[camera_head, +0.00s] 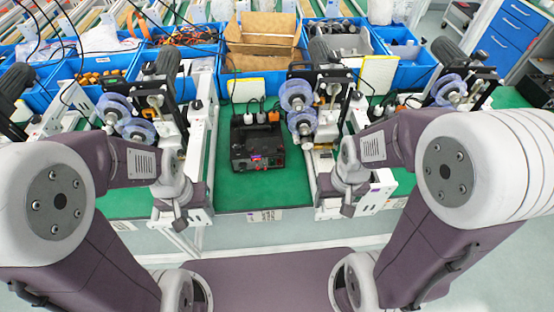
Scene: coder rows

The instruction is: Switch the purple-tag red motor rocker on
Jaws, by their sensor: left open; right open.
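A black control box (257,147) with a small lit purple patch and red spots on its front sits on the green bench between two coder machines. A white end plate (384,194) at the front of the right-hand machine bears a small purple mark, perhaps a tag. I cannot make out a red rocker for certain. My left gripper (181,219) is open and empty, hanging at the front of the left machine. My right gripper (349,208) is open and empty, just left of the end plate. Whether either touches a machine cannot be told.
The coder machines carry blue-purple reels (298,95) and black motors. Blue bins (190,86) and a cardboard box (263,32) stand behind. The green bench (262,193) is clear in front of the control box. A blue drawer cabinet (512,45) is at the back right.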

